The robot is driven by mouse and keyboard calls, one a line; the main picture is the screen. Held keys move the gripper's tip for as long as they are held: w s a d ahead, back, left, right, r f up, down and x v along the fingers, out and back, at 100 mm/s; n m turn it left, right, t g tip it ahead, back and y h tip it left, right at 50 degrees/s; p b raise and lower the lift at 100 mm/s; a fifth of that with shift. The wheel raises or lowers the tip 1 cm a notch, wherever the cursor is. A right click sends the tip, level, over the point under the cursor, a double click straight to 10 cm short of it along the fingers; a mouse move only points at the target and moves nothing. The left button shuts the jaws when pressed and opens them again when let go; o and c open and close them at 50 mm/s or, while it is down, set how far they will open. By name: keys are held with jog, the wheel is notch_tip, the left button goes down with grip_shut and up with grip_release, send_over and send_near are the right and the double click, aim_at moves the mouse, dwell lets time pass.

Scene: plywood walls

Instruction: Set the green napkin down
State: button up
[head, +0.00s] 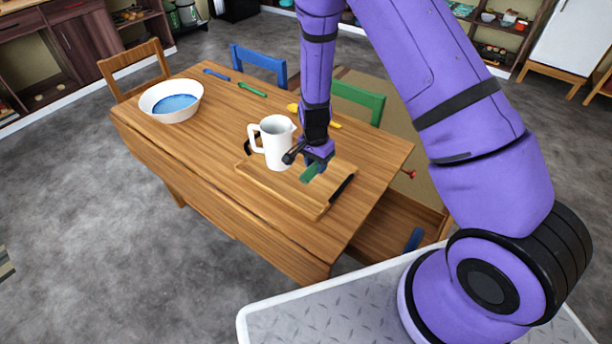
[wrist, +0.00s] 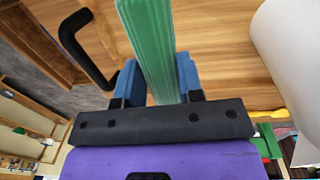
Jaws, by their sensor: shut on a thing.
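The green napkin (head: 310,173) is held in my gripper (head: 308,160), just above the wooden tray (head: 283,192) on the table. In the wrist view the napkin (wrist: 150,45) is a green strip between the two blue finger pads of my gripper (wrist: 157,82), which is shut on it. A white pitcher (head: 276,143) stands on the tray just left of my gripper. It also shows at the right edge of the wrist view (wrist: 290,50). Whether the napkin's lower edge touches the tray cannot be told.
The wooden table (head: 215,120) also holds a white bowl (head: 171,100) with blue inside, and blue, green (head: 252,89) and yellow utensils. The tray has a black handle (head: 343,188) to the right of my gripper. Chairs surround the table. The table's front left part is clear.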

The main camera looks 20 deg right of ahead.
aim_at(316, 184)
jog(key=shift+f, duration=3.15)
jog(key=o, duration=0.9)
jog(key=shift+f, duration=0.1)
jog(key=r, duration=1.2)
jog(key=shift+w+a+r, duration=0.2)
jog(key=shift+w+r, duration=0.1)
jog(key=shift+w, duration=0.05)
jog(key=s+d+r+n+t+y, duration=0.1)
jog(key=s+d+r+n, duration=0.2)
jog(key=r, duration=1)
jog(key=s+r+n+t+y, duration=0.15)
jog(key=s+r, duration=0.35)
jog(key=r, duration=0.9)
jog(key=s+d+r+n+t+h, duration=0.1)
jog(key=s+d+r+n, duration=0.1)
jog(key=s+r, duration=0.4)
jog(key=s+d+r+n+t+h, duration=0.1)
jog(key=s+r, duration=0.6)
jog(key=s, duration=0.8)
jog(key=d+n+t, duration=0.1)
jog(key=d+n, duration=0.1)
jog(key=n, duration=0.1)
